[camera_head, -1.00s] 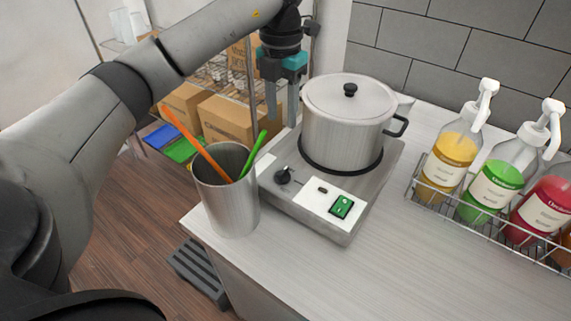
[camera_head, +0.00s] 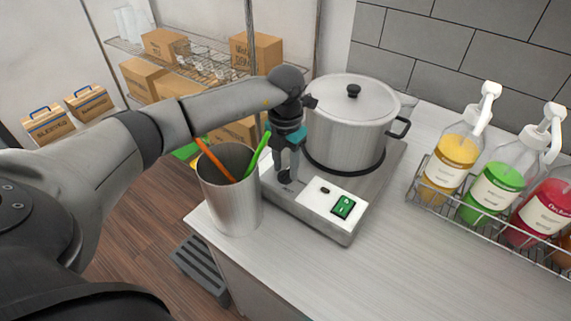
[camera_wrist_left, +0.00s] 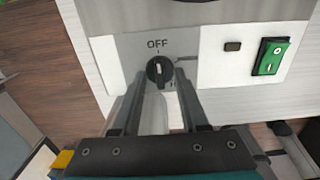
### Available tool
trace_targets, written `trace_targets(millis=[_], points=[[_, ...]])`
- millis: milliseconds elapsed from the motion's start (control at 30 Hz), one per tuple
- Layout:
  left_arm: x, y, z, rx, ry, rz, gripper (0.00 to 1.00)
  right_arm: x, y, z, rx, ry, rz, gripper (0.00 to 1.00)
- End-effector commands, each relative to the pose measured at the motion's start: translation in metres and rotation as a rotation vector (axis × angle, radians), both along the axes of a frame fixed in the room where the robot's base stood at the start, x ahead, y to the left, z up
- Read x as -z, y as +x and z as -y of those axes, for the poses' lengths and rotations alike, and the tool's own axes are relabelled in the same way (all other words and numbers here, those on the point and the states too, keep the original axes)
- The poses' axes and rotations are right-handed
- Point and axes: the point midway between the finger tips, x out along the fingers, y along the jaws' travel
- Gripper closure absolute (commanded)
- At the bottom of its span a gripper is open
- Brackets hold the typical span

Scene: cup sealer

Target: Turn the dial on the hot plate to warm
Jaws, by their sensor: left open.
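The hot plate (camera_head: 318,221) stands on the counter with a lidded steel pot on it. Its black dial (camera_head: 285,176) is at the left of the front panel, partly hidden by my gripper in the head view. In the left wrist view the dial (camera_wrist_left: 159,71) sits below the word OFF, its white mark pointing up toward OFF. My left gripper (camera_head: 286,174) is open and points down at the dial. In the left wrist view its fingers (camera_wrist_left: 158,80) reach to either side of the dial's lower part; I cannot tell whether they touch it. My right gripper is not in view.
A steel cup (camera_head: 229,205) with orange and green utensils stands close left of the hot plate. The pot (camera_head: 345,135) is just behind my gripper. A green switch (camera_head: 343,207) is right of the dial. A wire rack (camera_head: 480,221) of syrup bottles stands at right. The front counter is clear.

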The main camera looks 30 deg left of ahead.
Motion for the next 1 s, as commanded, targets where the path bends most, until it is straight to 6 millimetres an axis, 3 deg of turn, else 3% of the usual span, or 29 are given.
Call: trace_targets(millis=[233, 633, 1000], points=[[0.0008, -0.0001, 0.0001, 0.000, 0.000, 0.000, 0.56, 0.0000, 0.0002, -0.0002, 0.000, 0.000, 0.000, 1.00], [0.0004, -0.0001, 0.0001, 0.000, 0.000, 0.000, 1.00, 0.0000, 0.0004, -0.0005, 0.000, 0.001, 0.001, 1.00], [0.0001, 0.0000, 0.0000, 0.000, 0.000, 0.000, 1.00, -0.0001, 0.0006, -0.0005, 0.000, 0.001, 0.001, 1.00]])
